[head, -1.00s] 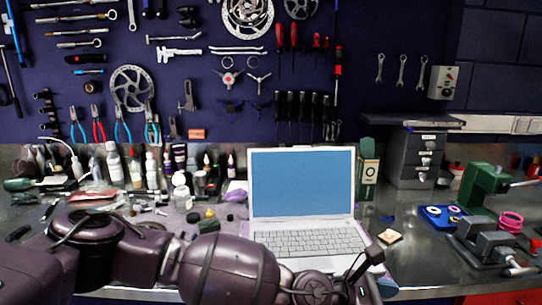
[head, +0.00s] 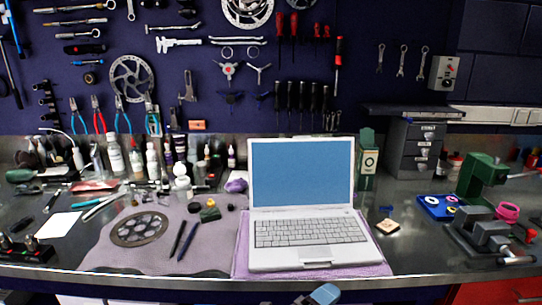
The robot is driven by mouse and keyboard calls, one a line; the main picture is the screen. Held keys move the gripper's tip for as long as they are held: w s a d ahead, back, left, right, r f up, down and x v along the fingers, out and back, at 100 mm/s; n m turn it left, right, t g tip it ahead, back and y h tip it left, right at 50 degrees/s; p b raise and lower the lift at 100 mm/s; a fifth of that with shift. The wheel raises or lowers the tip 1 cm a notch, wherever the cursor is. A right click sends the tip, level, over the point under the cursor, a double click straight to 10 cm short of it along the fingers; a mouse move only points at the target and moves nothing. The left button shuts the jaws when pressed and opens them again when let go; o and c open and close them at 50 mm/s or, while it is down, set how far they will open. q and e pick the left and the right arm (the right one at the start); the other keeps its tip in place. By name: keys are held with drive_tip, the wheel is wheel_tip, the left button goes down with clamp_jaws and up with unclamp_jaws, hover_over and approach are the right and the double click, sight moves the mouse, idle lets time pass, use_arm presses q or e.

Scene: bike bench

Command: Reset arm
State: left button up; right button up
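Only a blue-grey tip, seemingly of my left gripper (head: 322,295), shows at the bottom edge of the head view, in front of the bench edge and below the laptop. The rest of that gripper and its arm are out of the picture, so its opening cannot be told. My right gripper is not in view. The open white laptop (head: 308,258) stands on a purple cloth (head: 376,270) with its screen lit blue.
A grey mat (head: 125,262) holds a chainring (head: 139,229) and two dark pens (head: 182,240). Bottles (head: 137,160) stand at the back left. A green vise-like tool (head: 480,178) and a blue tray (head: 432,208) are at right.

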use_arm(q)
drive_tip(key=s+a+f+n+t+y, duration=0.1)
drive_tip(key=s+a+f+n+y, duration=0.1)
drive_tip(key=a+f+n+y, duration=0.5)
drive_tip(key=s+a+f+n+t+y, duration=0.1)
drive_tip(key=s+a+f+n+y, duration=0.15)
drive_tip(key=a+f+n, duration=0.65)
drive_tip(key=s+a+f+n+g+y, duration=0.1)
drive_tip(key=s+a+f+n+y, duration=0.1)
drive_tip(key=s+a, duration=0.5)
drive_tip(key=s+a+f+n+g+y, duration=0.1)
drive_tip(key=s+a+f+n+y, duration=0.2)
drive_tip(key=s+a+n, duration=0.4)
drive_tip(key=a, duration=0.8)
drive_tip(key=shift+s+f+n+g+y+p, duration=0.2)
drive_tip(key=shift+f+n+g+y+p, duration=0.1)
drive_tip(key=shift+f+g+y, duration=0.1)
